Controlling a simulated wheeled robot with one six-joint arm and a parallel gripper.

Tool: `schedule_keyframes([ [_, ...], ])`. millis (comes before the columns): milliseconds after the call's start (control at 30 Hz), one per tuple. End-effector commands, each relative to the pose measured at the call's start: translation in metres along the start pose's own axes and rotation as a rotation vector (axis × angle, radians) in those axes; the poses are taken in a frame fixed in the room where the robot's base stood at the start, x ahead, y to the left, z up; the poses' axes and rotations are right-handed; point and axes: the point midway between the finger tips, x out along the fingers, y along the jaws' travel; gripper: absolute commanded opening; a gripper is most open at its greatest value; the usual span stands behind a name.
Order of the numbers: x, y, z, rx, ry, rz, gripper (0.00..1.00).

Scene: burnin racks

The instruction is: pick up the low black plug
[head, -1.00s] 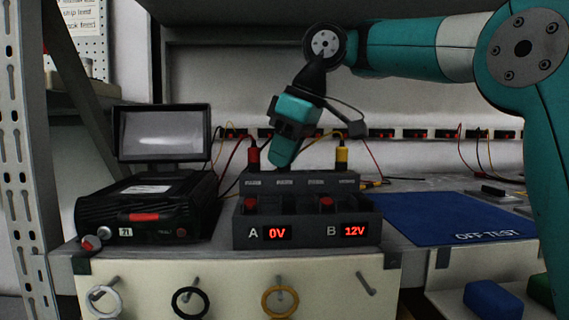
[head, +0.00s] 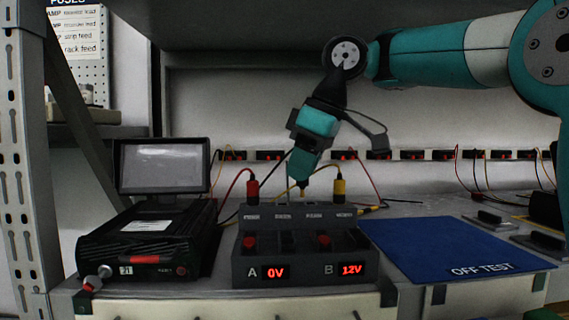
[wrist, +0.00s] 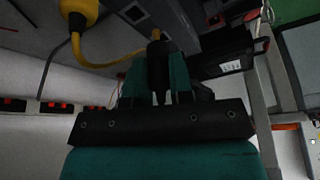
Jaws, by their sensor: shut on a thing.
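My gripper (head: 303,172) is tilted just above the back panel of the dark supply box (head: 306,270). It is shut on the low black plug, whose dark end (head: 302,186) shows below the fingers. In the wrist view the black plug (wrist: 157,68) sits between the two teal fingers of my gripper (wrist: 158,92), with a yellow lead at its far end. Whether the plug's end still touches the panel is unclear. A red plug (head: 252,189) and a yellow plug (head: 340,188) stand upright on the panel, left and right of my gripper.
A black instrument (head: 150,245) with a screen (head: 162,166) stands left. A blue OFF TEST mat (head: 450,250) lies clear on the right, with dark parts (head: 490,218) behind it. Loose leads run behind the box, and a shelf (head: 300,22) hangs above.

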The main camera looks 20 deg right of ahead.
Motion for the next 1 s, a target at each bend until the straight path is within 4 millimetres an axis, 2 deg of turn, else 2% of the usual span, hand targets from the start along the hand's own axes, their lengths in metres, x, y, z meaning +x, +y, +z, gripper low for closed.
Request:
schedule_keyframes([
  [200,-0.024,0.000,0.052,0.008,0.000,0.003,0.03],
  [500,-0.048,0.000,0.109,0.007,0.001,0.002,0.03],
  [700,-0.054,0.000,0.129,0.002,0.001,0.000,0.03],
  [1000,-0.055,0.000,0.135,-0.001,0.001,0.000,0.03],
])
